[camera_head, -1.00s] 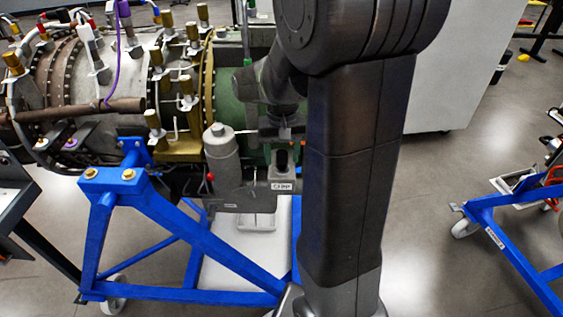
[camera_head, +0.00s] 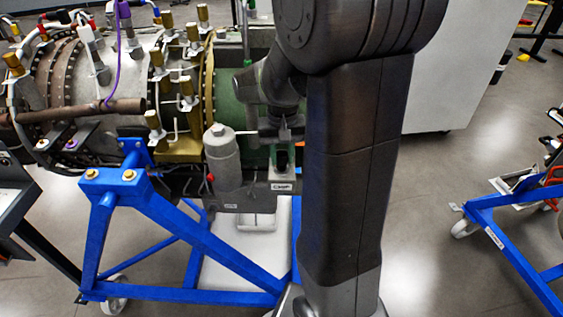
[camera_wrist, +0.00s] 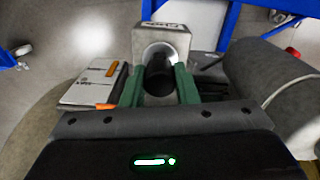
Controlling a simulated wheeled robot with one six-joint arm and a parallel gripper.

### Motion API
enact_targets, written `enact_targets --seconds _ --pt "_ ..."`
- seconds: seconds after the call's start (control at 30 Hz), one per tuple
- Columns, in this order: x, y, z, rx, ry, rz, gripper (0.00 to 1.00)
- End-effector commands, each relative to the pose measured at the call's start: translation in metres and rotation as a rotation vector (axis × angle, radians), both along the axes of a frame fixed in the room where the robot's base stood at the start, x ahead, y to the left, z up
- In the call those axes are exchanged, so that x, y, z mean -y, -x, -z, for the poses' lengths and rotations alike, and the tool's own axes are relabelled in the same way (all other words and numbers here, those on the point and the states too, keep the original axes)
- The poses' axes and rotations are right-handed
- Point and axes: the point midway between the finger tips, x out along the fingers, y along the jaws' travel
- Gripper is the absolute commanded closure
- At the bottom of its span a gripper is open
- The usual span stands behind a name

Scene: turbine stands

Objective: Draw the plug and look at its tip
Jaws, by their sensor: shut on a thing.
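The plug (camera_wrist: 159,83) is a dark cylinder. In the wrist view it lies between the green fingers of my gripper (camera_wrist: 160,88), which is shut on it. The grey block (camera_wrist: 174,41) has a round bright-rimmed bore and a label on its side. The plug lines up with this bore, and its far end is at or inside it. I cannot tell how deep it sits, and its tip is hidden. In the head view my gripper (camera_head: 282,150) is above the labelled block (camera_head: 283,186), partly beside my dark arm.
A grey canister (camera_head: 223,160) stands close left of the block. A small box (camera_wrist: 92,86) with an orange part lies left of the fingers in the wrist view. The turbine (camera_head: 75,75) rests on a blue stand (camera_head: 190,235). Open floor (camera_head: 430,220) lies to the right.

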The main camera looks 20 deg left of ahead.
Motion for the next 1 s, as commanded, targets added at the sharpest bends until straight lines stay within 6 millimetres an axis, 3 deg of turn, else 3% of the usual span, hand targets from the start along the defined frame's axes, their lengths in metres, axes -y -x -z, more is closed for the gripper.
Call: enact_targets --seconds 1.0 --pt "0.0 0.0 -0.024 0.0 0.0 0.0 1.0"
